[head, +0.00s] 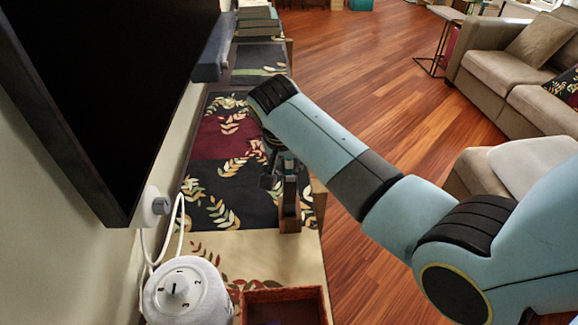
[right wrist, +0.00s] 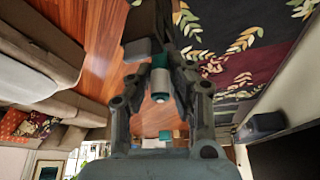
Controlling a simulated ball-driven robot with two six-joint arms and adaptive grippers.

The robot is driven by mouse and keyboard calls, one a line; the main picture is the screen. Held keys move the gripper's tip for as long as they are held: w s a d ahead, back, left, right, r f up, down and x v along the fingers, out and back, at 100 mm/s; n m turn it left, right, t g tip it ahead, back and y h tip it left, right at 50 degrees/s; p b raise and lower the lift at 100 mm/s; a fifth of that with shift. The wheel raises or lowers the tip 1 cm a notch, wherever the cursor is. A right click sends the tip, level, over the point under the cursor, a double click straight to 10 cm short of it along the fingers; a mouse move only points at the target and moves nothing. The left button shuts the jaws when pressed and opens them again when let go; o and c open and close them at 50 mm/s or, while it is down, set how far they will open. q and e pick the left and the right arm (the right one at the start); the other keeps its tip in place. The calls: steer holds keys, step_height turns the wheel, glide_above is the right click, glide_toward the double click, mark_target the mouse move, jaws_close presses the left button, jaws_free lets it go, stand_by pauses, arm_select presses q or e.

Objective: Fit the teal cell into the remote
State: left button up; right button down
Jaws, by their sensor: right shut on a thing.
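My right gripper (head: 272,172) is over the patterned shelf top, largely hidden under its own arm in the head view. In the right wrist view its two fingers (right wrist: 160,72) are shut on a small cylinder, the teal cell (right wrist: 160,88), which has a pale grey body and a teal band. A narrow brown upright piece (head: 290,210) stands on the shelf top just below the gripper in the head view; I cannot tell whether it is the remote or its holder. No open battery slot can be made out. My left gripper is out of view.
A white round dial device (head: 186,292) and a brown open box (head: 283,306) stand at the near end. A large black screen (head: 110,80) hangs along the left wall. A white cable (head: 178,225) runs down beside the shelf. The patterned top (head: 215,210) has free room.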

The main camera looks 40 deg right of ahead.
steer(key=shift+f, duration=0.75)
steer(key=shift+f, duration=0.6)
steer(key=c, duration=1.2)
jaws_free()
steer(key=shift+c, duration=0.2)
